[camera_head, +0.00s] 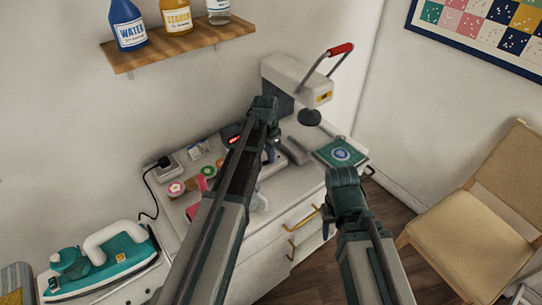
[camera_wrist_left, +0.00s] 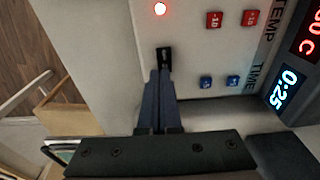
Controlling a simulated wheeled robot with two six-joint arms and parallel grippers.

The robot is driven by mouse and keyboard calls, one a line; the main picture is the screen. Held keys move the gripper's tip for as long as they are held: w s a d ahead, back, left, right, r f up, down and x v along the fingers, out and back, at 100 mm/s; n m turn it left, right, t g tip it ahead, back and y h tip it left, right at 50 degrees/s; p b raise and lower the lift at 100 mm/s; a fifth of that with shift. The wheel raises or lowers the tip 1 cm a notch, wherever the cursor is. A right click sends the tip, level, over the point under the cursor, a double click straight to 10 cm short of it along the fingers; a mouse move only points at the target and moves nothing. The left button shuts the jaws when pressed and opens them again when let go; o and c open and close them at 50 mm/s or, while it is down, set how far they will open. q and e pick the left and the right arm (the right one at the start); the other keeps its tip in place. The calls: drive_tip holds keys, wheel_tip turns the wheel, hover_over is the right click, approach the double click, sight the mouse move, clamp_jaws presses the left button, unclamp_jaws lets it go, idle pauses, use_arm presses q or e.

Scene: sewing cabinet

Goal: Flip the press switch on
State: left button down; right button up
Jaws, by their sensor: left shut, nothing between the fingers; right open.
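The heat press (camera_head: 290,75) stands at the back of the cabinet with its red handle (camera_head: 341,49) raised. Its pale control panel (camera_wrist_left: 205,45) fills much of the left wrist view. The small black press switch (camera_wrist_left: 164,55) is below a lit red lamp (camera_wrist_left: 160,8). My left gripper (camera_wrist_left: 159,74) is shut and empty, its fingertips at the lower part of the switch; I cannot tell whether they touch. In the head view my left gripper (camera_head: 271,148) is mostly hidden behind its arm. My right gripper (camera_head: 328,214) is open and empty before the cabinet's front.
Red buttons (camera_wrist_left: 232,18) and blue buttons (camera_wrist_left: 219,81) sit right of the switch, beside lit displays (camera_wrist_left: 286,88). A green square with a blue emblem (camera_head: 341,153) lies at the cabinet's right end. A teal iron (camera_head: 110,270) stands at the left; a chair (camera_head: 480,215) is at the right.

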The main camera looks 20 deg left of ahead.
use_arm(q)
drive_tip(key=shift+s+a+r, duration=0.2)
drive_tip(key=shift+s+a, duration=0.3)
drive_tip(key=shift+s, duration=0.1)
drive_tip(key=shift+r+p, duration=0.15)
drive_tip(key=shift+p, duration=0.15)
wheel_tip(320, 180, up, 14)
drive_tip(key=w+d+p, duration=0.1)
drive_tip(key=p, duration=1.2)
drive_tip(key=shift+w+f+p, duration=0.2)
drive_tip(key=shift+w+p, duration=0.1)
drive_tip(key=shift+d, duration=0.1)
